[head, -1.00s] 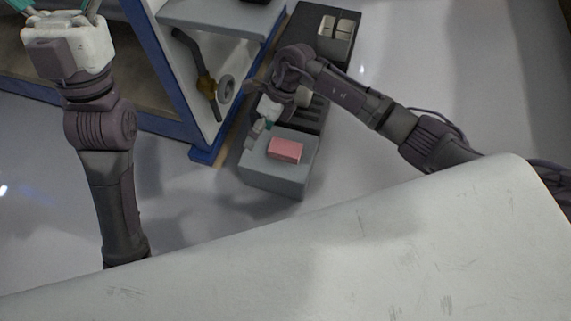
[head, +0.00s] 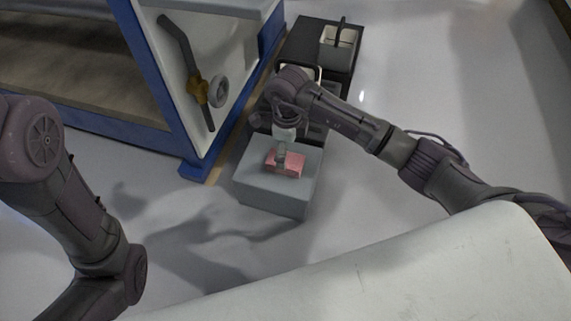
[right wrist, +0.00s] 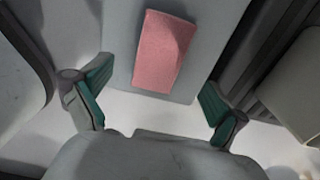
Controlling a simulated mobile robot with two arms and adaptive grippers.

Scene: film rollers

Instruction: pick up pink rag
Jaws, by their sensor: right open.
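The pink rag (head: 292,166) is a folded, flat block lying on top of a grey box (head: 272,193). In the right wrist view the rag (right wrist: 164,52) lies ahead of and between the two open fingers, with nothing gripped. My right gripper (head: 281,158) is over the rag in the head view and covers part of its left side. In the right wrist view my right gripper (right wrist: 157,107) has teal-padded fingers spread wider than the rag. Whether it touches the rag cannot be told. My left arm shows at the left edge of the head view, but its gripper is out of the picture.
A blue-framed shelf unit (head: 160,90) stands left of the box, with a dark hose with a brass fitting (head: 197,90) on its side panel. A black unit with a light bin (head: 338,45) stands behind the box. The floor to the right is clear.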

